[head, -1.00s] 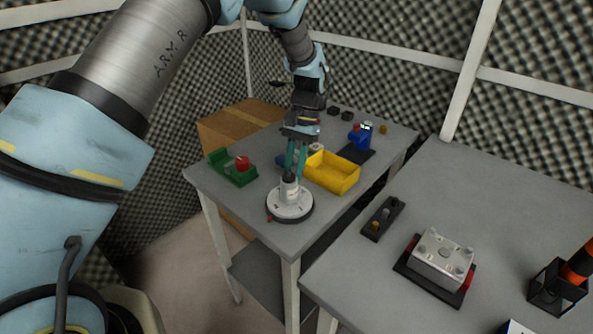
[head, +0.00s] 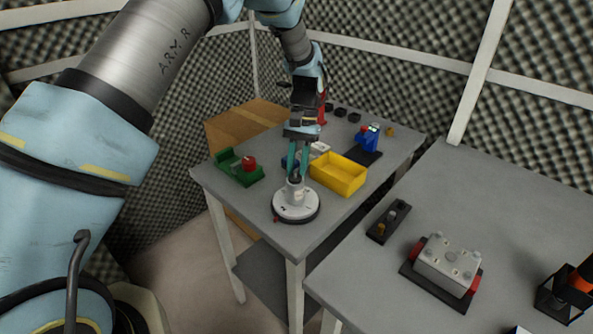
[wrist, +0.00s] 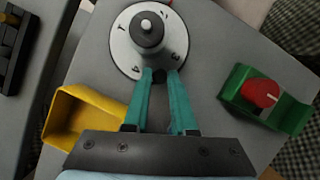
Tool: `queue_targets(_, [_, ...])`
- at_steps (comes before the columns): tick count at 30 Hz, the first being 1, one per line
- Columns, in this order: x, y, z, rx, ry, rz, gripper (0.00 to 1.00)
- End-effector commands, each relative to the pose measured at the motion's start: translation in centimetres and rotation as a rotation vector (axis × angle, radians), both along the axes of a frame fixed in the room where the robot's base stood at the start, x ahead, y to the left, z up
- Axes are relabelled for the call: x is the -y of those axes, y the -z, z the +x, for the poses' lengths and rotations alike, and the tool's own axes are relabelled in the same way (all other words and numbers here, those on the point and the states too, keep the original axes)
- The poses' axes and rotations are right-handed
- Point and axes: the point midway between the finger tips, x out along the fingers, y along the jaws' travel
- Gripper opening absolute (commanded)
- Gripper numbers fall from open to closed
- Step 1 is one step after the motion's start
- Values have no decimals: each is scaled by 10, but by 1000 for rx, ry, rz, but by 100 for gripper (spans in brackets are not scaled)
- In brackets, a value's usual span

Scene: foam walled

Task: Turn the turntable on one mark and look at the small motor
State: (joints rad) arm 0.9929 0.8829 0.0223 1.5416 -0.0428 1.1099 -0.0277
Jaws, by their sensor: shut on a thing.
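The turntable (head: 296,212) is a white disc on a dark base with dark marks, near the front corner of the far table. It also shows at the top of the wrist view (wrist: 123,48). A small grey cylinder with a lighter top, apparently the small motor (wrist: 147,30), stands upright at its middle; it also shows in the head view (head: 296,192). My gripper (wrist: 161,76) points down with its teal fingers close together at the disc's near edge in the wrist view. It is shut on a part of the turntable, mostly hidden between the fingertips.
A yellow bin (head: 338,176) stands close behind and right of the turntable. A green holder (head: 240,172) with a red knob (head: 249,163) is to the left. A blue device (head: 367,140) stands farther back. The nearer table carries a grey box (head: 447,262) and a small dark switch block (head: 389,221).

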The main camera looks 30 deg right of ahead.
Motion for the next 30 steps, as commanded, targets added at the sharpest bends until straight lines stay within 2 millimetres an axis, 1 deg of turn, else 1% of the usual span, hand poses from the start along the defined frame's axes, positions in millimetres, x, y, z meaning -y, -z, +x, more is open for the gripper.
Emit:
queue_targets(2, [0, 0, 1, 4, 0, -1, 0])
queue_targets(3, [0, 0, 1, 4, 0, -1, 26])
queue_targets(10, [0, 0, 1, 1, 0, 0, 52])
queue_targets(11, [0, 0, 1, 1, 0, 0, 53])
queue_targets(18, [0, -1, 0, 1, 0, 0, 53])
queue_targets(21, [3, -5, 2, 2, 0, -2, 53])
queue_targets(23, [5, -12, 4, 2, 0, -3, 53])
queue_targets(26, [11, -27, 8, 4, 0, -5, 53])
queue_targets(30, [19, -53, 15, 4, 0, -5, 53])
